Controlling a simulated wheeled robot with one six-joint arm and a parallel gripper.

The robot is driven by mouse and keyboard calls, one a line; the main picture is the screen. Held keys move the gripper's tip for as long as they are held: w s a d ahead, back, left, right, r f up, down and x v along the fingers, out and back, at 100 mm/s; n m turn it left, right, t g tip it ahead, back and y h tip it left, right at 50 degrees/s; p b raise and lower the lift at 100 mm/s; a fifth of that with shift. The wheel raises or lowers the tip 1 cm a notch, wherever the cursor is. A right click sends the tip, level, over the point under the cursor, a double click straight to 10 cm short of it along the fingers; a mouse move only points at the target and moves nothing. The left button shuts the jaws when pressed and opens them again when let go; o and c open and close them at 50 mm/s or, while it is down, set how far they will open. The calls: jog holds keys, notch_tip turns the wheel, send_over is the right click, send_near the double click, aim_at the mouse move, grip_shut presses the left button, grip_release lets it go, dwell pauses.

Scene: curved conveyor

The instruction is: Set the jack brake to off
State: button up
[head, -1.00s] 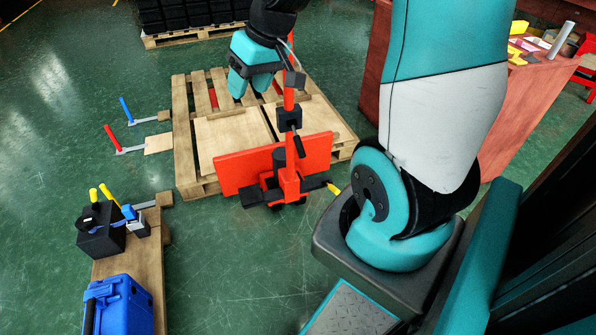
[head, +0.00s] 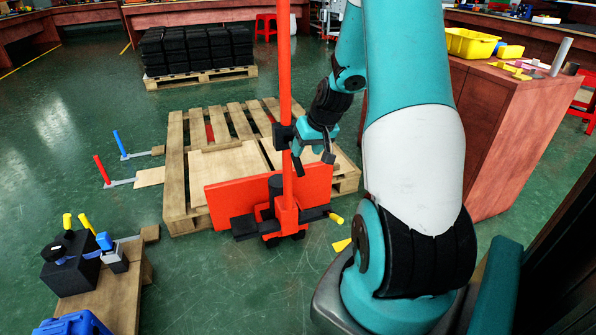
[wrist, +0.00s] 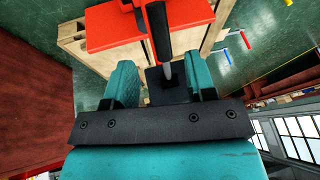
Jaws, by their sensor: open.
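The jack is red-orange, with a wide plate (head: 235,195), a tall upright post (head: 286,90) and a black block (head: 283,135) partway up the post. A short yellow-ended lever (head: 337,218) sticks out low on its right side. My gripper (head: 313,165) is open, just right of the post near the black block. In the wrist view, my open gripper (wrist: 163,88) has a black block (wrist: 168,88) and a grey rod (wrist: 167,70) between or beyond its fingers; contact is unclear. I cannot tell which part is the brake or its setting.
A wooden pallet (head: 178,190) lies behind the jack. Blue (head: 119,142) and red (head: 102,169) handles stand left of it. A low bench (head: 115,303) is at lower left. A reddish cabinet (head: 485,140) stands right. Green floor lies open in front.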

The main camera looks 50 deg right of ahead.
aim_at(299, 162)
jog(key=b+x, duration=0.2)
jog(key=x, duration=0.6)
jog(key=shift+c, duration=0.5)
grip_shut()
